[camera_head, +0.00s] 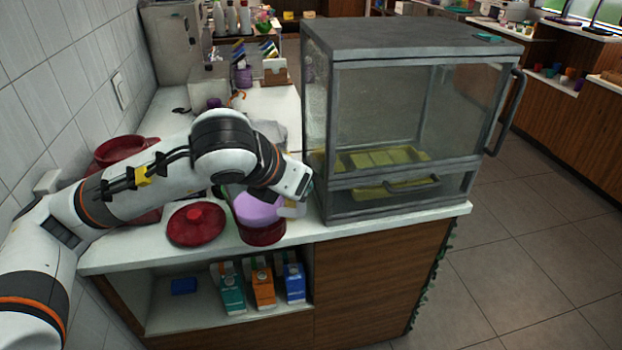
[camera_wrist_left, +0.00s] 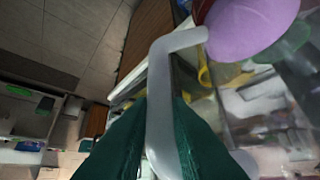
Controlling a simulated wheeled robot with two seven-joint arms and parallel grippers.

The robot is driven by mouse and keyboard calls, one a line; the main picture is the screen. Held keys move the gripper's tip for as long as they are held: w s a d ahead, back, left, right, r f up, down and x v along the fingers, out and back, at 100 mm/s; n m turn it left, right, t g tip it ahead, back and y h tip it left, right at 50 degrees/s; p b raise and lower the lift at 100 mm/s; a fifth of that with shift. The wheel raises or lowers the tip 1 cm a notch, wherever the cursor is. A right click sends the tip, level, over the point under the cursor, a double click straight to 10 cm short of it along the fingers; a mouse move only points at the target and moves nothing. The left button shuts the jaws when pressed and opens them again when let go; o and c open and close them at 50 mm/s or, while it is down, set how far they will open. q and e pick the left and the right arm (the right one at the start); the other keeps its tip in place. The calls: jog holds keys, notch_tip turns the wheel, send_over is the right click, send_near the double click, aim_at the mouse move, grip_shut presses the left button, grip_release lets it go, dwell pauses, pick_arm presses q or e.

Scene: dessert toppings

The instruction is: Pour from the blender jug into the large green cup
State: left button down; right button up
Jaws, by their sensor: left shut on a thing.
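The blender jug shows as a round purple top (camera_head: 258,207) with a pale handle (camera_head: 291,210) at the counter's front edge. My left gripper (camera_head: 296,192) is at the handle. In the left wrist view my left gripper (camera_wrist_left: 160,140) has its dark green fingers shut on the pale handle (camera_wrist_left: 158,90), with the purple top (camera_wrist_left: 250,25) at the upper right. A dark red round vessel (camera_head: 262,234) shows directly below the purple top; I cannot tell if they touch. The large green cup cannot be made out clearly; a dark green thing (camera_wrist_left: 288,45) shows beside the purple top. My right gripper is out of view.
A glass-fronted display case (camera_head: 400,125) stands close to the right of the jug. A dark red lid (camera_head: 197,223) lies left of it, and a red pot (camera_head: 122,152) is by the wall. Several cartons (camera_head: 263,285) stand on the shelf below.

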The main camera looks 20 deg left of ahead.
aim_at(301, 211)
pick_arm(q)
jog(key=f+m+b, duration=0.1)
jog(key=s+f+h+b, duration=0.1)
jog(key=f+b, duration=0.1)
jog(key=s+d+f+m+b, duration=0.1)
jog(key=f+b, duration=0.1)
jog(key=shift+f+m+h, duration=0.25)
jog(key=shift+m+h, duration=0.05)
pick_arm(e)
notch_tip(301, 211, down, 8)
jog(key=b, duration=0.1)
pick_arm(q)
jog(key=r+p, duration=0.1)
jog(key=h+p, duration=0.1)
jog(key=shift+s+d+r+g+p, duration=0.3)
jog(key=shift+s+r+g+p, duration=0.05)
jog(key=shift+g, duration=0.05)
jog(key=p, duration=0.1)
jog(key=r+h+p, duration=0.1)
jog(key=d+r, duration=0.1)
jog(key=shift+s+g+p, duration=0.3)
jog(key=shift+g+p, duration=0.1)
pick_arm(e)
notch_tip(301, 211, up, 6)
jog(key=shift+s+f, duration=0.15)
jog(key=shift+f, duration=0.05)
